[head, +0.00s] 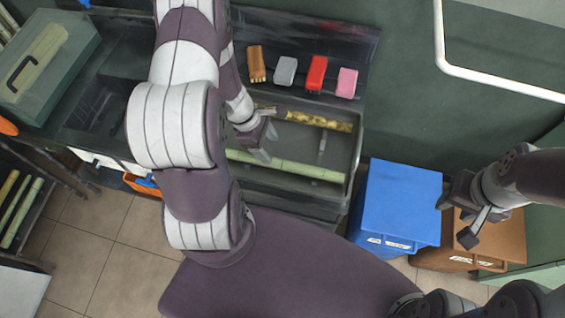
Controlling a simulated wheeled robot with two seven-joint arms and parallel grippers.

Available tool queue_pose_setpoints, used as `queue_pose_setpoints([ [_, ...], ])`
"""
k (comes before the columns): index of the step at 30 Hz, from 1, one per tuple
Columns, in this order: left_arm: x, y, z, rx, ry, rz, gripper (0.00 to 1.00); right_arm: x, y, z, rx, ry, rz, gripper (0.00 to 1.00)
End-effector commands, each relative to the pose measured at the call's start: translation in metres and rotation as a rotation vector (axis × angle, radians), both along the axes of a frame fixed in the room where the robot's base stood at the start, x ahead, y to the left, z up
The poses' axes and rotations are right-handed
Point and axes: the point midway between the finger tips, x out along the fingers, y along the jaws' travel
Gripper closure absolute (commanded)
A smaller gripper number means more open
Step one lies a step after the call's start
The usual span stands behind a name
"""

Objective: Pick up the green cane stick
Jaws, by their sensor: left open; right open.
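The green cane stick (290,166) lies lengthwise along the near side of a grey tray (345,130). Its left end is hidden behind my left arm. A mottled yellow-brown stick (318,120) lies along the tray's far side. My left gripper (268,146) is open over the left part of the tray, between the two sticks and close to the green one. I cannot tell whether it touches either stick. My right gripper (458,222) is open and empty at the right, in front of the brown bin (490,243).
Orange, grey, red and pink small items (317,74) stand in a row behind the tray. A blue bin (400,200) is right of the tray. A green box (45,65) sits far left. More sticks (22,212) lie on a low rack at lower left.

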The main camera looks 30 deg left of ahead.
Motion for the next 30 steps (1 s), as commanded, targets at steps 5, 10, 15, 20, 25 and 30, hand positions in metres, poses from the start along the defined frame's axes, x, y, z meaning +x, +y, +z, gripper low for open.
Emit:
queue_pose_setpoints([
  [5, 0.003, -0.012, -0.028, 0.001, -0.001, -0.006, 0.35, 0.0, 0.0, -0.003, 0.0, 0.0, 0.0, 0.57],
  [10, 0.003, -0.024, -0.049, 0.0, 0.002, -0.008, 0.35, 0.0, 0.0, 0.002, 0.0, 0.0, 0.0, 0.57],
  [15, 0.006, -0.035, -0.075, 0.002, 0.001, -0.008, 0.35, 0.0, 0.0, 0.002, 0.0, 0.0, 0.0, 0.57],
  [20, 0.007, -0.036, -0.078, 0.003, -0.003, -0.008, 0.35, 0.0, 0.0, 0.002, 0.0, 0.0, 0.0, 0.57],
  [25, 0.007, -0.036, -0.078, 0.003, -0.003, -0.007, 0.61, 0.0, 0.0, 0.002, 0.0, 0.0, 0.0, 0.57],
  [30, 0.007, -0.036, -0.077, 0.003, -0.003, -0.007, 1.0, 0.0, 0.0, 0.002, 0.0, 0.0, 0.0, 0.57],
])
